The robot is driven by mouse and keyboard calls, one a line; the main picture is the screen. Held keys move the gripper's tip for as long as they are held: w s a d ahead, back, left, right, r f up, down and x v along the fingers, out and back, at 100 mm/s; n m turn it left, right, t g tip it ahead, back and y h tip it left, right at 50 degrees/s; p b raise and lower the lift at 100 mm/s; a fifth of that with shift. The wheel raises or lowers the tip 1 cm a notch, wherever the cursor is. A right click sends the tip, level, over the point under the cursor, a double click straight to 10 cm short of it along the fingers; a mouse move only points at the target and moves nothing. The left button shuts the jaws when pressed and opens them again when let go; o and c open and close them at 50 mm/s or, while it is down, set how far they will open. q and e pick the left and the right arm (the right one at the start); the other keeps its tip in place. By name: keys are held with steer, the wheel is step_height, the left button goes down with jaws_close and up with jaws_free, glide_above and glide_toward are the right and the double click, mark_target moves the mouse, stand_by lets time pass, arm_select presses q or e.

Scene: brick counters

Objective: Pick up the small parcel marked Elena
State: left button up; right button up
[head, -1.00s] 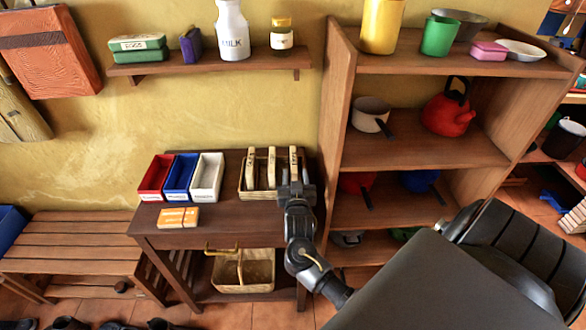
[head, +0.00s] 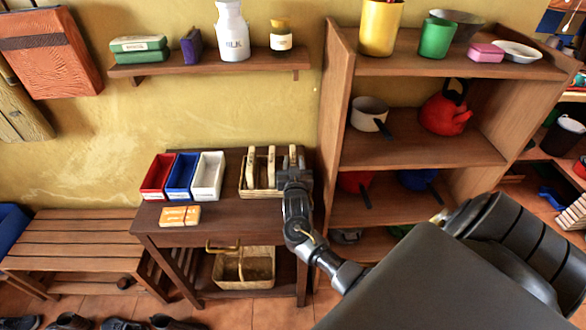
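Several slim, pale upright pieces stand in a tan basket (head: 262,193) on the dark wooden table (head: 222,222); I cannot read any name on them. One (head: 251,166) is at the left, one (head: 271,165) in the middle and one (head: 293,153) at the right. My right gripper (head: 293,168) is at the right piece, its fingers overlapping it in the picture; I cannot tell whether they are closed on it. A small orange packet (head: 179,216) with pale labels lies at the table's front left; its writing is too small to read. My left gripper is out of view.
Red (head: 157,177), blue (head: 181,177) and white (head: 207,176) bins stand left of the basket. A handled basket (head: 243,266) is on the lower shelf. A tall shelf unit (head: 420,151) with pots stands close on the right. A slatted bench (head: 70,240) is at the left.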

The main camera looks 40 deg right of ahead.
jaws_close()
steer(key=shift+r, duration=0.15)
steer(key=shift+r, duration=0.25)
step_height(320, 180, up, 2)
steer(key=shift+r, duration=0.1)
steer(key=s+a+r+b, duration=0.1)
steer(key=s+a+r, duration=0.1)
steer(key=s+r, duration=0.8)
steer(key=s, duration=0.3)
steer(key=shift+s+a, duration=0.35)
steer(key=shift+a, duration=0.05)
